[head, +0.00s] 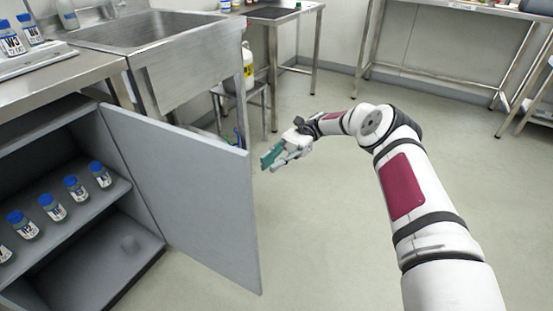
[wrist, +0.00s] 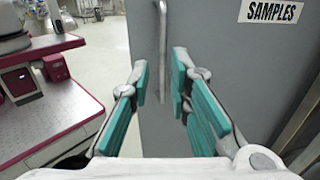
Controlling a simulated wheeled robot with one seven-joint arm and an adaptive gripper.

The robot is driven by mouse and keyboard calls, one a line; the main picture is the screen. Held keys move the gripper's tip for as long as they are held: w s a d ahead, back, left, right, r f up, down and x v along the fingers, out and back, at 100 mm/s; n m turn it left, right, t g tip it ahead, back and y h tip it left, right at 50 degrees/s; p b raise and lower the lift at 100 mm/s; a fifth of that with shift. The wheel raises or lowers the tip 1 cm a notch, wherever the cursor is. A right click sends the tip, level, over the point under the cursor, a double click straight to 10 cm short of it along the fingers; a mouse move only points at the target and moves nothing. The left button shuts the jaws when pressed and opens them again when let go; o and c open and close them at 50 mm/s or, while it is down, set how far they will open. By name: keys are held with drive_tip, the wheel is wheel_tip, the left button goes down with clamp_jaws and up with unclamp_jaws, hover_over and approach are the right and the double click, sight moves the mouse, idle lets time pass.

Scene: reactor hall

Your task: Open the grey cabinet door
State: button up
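The grey cabinet door (head: 190,185) stands swung well out from the cabinet (head: 60,135) in the head view, and the shelves inside show. In the wrist view the door's outer face (wrist: 215,60) carries a SAMPLES label and a vertical metal bar handle (wrist: 162,45). My gripper (head: 266,160) is just right of the door's free edge, on its outer side. In the wrist view my gripper (wrist: 160,85) is open, its teal fingers apart, with the lower handle showing in the gap between them. I cannot tell whether the handle lies between the fingertips or just beyond them.
Blue-capped bottles (head: 54,207) stand on the cabinet's shelf. A steel sink unit (head: 165,50) is behind the door, and a steel table (head: 275,14) stands further back.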

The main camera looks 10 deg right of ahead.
drive_tip(key=shift+w+d, duration=0.45)
drive_tip(key=shift+d, duration=0.1)
